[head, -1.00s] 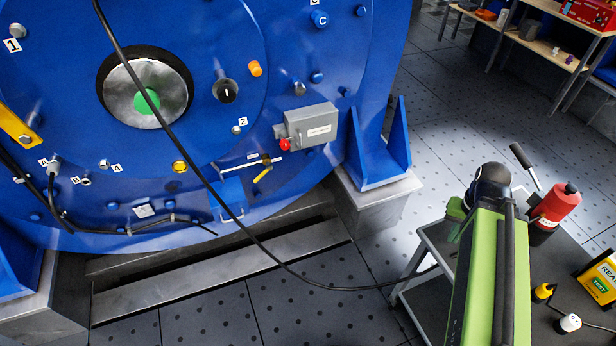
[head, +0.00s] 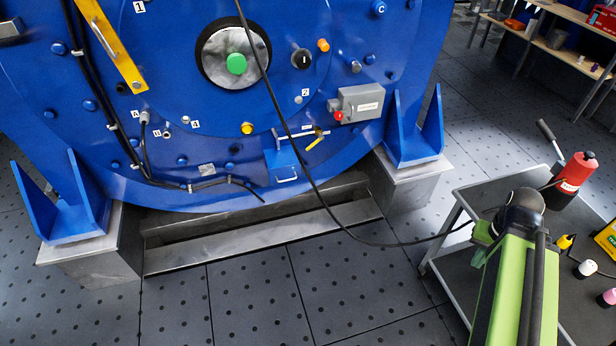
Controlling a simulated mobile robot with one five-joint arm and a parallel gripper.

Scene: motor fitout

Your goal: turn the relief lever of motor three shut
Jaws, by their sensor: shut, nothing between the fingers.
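The large blue motor (head: 345,60) fills the left and middle of the head view. I cannot read the strip's marks, and no motor number is clear. My green and black arm stands at the lower right, well apart from the lever. My gripper's fingers do not show.
A black cable (head: 345,239) hangs across the motor front and runs to the right. A grey cart (head: 465,200) carries a red bottle (head: 577,172) and a yellow device. A grey box with a red knob (head: 358,103) is above the lever. Floor before the motor is clear.

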